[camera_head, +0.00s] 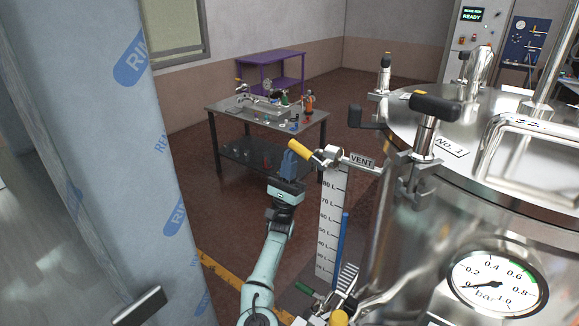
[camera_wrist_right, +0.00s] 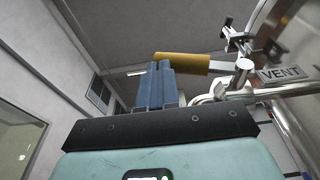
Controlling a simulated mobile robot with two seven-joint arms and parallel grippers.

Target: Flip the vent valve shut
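The vent valve has a yellow lever handle (camera_head: 301,151) on a metal body (camera_head: 328,156), beside a "VENT" label (camera_head: 361,161) on the steel tank. The handle points out to the left, away from the tank. It also shows in the right wrist view (camera_wrist_right: 184,63). My right gripper (camera_head: 290,160) is just below and left of the handle. Its blue fingers (camera_wrist_right: 158,84) are together, with nothing seen between them. Their tips overlap the handle's outer end in the wrist view; I cannot tell whether they touch it. My left gripper is not in view.
The steel tank (camera_head: 405,240) with a pressure gauge (camera_head: 497,283) fills the right side. A level scale (camera_head: 331,220) stands below the valve. A film-wrapped column (camera_head: 110,140) is at left. A metal worktable (camera_head: 312,118) with small items stands behind my gripper.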

